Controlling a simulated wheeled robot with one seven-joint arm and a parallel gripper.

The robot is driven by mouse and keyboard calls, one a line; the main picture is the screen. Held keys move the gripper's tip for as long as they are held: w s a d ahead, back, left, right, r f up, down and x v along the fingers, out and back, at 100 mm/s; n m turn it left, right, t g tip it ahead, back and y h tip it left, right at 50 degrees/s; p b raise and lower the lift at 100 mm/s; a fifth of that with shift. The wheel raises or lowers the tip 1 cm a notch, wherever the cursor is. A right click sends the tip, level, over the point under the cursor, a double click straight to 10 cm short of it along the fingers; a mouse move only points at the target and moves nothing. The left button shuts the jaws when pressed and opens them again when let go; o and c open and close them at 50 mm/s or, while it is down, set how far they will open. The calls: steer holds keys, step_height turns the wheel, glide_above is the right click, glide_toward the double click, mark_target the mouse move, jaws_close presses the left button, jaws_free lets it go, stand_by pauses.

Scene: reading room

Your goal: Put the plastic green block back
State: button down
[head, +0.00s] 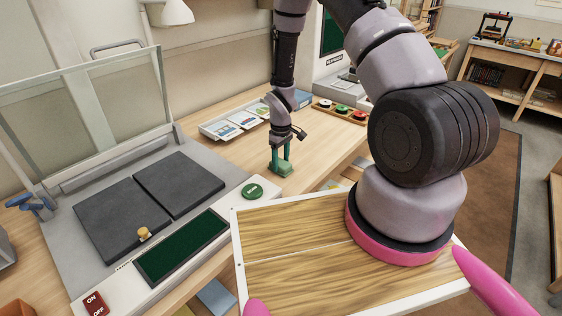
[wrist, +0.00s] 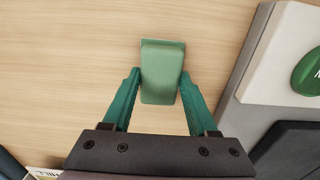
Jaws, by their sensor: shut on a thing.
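The green block (head: 281,169) is at the tabletop in the head view, between the teal fingers of my gripper (head: 281,156). In the wrist view the pale green block (wrist: 162,72) stands between the two fingertips of my gripper (wrist: 161,88), which is shut on it. The block is at or just above the wooden table (head: 310,165); I cannot tell whether it touches. The fingers hide part of the block in the head view.
Left of the block is a grey machine with dark pads (head: 180,186), a raised clear lid and a green button (head: 252,191). Behind are a white tray of cards (head: 208,132) and a wooden rack (head: 325,106) with coloured round pieces. Bare tabletop surrounds the block.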

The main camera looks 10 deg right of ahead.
steer(key=shift+f, duration=0.15)
steer(key=shift+c, duration=0.9)
jaws_free()
step_height(320, 180, up, 13)
step_height(320, 180, up, 14)
steer(key=r+m+t, duration=0.1)
steer(key=m+t, duration=0.1)
steer(key=m, duration=0.1)
glide_above(281, 162)
steer(key=s+d, duration=0.1)
steer(key=d, duration=0.2)
steer(key=s+d+r+m+t, duration=0.1)
steer(key=s+r, duration=0.1)
steer(key=r, duration=0.4)
steer(key=s+d+r+m, duration=0.1)
steer(key=s+r+m, duration=0.15)
steer(key=r, duration=0.25)
steer(key=s+r+m+t+y, duration=0.2)
steer(key=s+r+m+t, duration=0.2)
steer(key=s+r, duration=0.9)
steer(key=s+m, duration=0.1)
steer(key=s, duration=0.3)
steer(key=shift+d+r, duration=0.25)
steer(key=shift+d, duration=0.1)
